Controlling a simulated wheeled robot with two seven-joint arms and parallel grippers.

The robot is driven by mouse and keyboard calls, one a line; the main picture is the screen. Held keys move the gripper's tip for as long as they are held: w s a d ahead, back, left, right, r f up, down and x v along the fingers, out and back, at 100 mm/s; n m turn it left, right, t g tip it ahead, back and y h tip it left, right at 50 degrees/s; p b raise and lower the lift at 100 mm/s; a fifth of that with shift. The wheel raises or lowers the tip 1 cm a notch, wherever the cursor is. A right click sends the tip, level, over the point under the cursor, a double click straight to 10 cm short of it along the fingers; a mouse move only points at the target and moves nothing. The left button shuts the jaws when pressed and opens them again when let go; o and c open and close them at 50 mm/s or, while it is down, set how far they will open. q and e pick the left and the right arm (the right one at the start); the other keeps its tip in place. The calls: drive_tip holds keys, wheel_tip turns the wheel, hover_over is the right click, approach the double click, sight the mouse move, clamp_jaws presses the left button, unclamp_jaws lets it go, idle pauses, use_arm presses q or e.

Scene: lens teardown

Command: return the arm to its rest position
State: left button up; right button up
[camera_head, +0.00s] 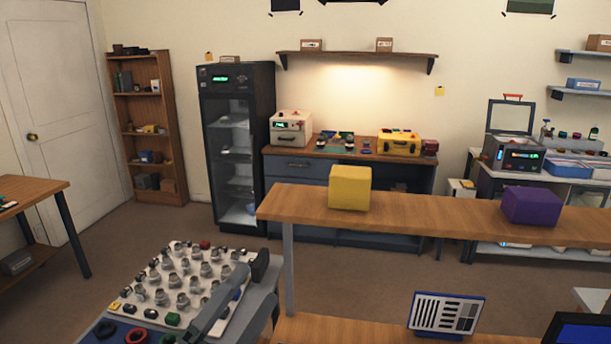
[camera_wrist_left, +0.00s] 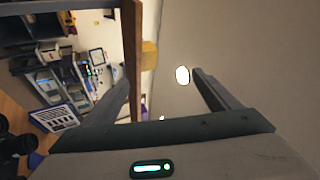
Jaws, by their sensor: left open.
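My left gripper (camera_wrist_left: 161,77) shows in the left wrist view with its two grey fingers spread apart and nothing between them. Beyond the fingers are a plain wall or ceiling surface and a bright light. In the head view a grey, elongated part that appears to be my left gripper (camera_head: 222,300) reaches up from the bottom over the parts tray. Its fingertips cannot be made out clearly there. My right gripper is in neither view.
A white tray (camera_head: 133,306) of several metal lens parts lies below, at the lower left. A raised wooden shelf (camera_head: 420,215) carries a yellow block (camera_head: 349,187) and a purple block (camera_head: 532,205). A striped test chart (camera_head: 446,313) stands at the lower right.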

use_arm(q)
drive_tip(key=s+a+f+n+g+y, duration=0.2)
drive_tip(key=a+f+n+y, duration=0.55)
drive_tip(key=f, duration=0.25)
drive_tip(key=s+a+f+n+g+y, duration=0.1)
drive_tip(key=a+f+n+g+y, duration=0.1)
drive_tip(key=a+f+n+y, duration=0.6)
drive_tip(key=s+d+f+n+g+h, duration=0.1)
drive_tip(key=s+f+n+g, duration=0.2)
drive_tip(key=s+f+g, duration=0.55)
drive_tip(key=s+d+f+n+g+h, duration=0.1)
drive_tip(key=s+f+n+g, duration=0.25)
drive_tip(key=s+f, duration=1.05)
drive_tip(key=s+f+g+b, duration=0.1)
drive_tip(key=s+f+b, duration=0.1)
drive_tip(key=f, duration=1.3)
drive_tip(key=s+f+b, duration=0.1)
drive_tip(key=s+f, duration=0.1)
drive_tip(key=f, duration=1.2)
drive_tip(key=s+a+f+g+b, duration=0.1)
drive_tip(key=s+a+f+b, duration=0.1)
drive_tip(key=s+f, duration=1.5)
wheel_tip(320, 180, down, 2)
drive_tip(key=shift+s+a+f+b, duration=0.25)
drive_tip(key=shift+s+a+b, duration=0.05)
drive_tip(key=shift+a, duration=0.15)
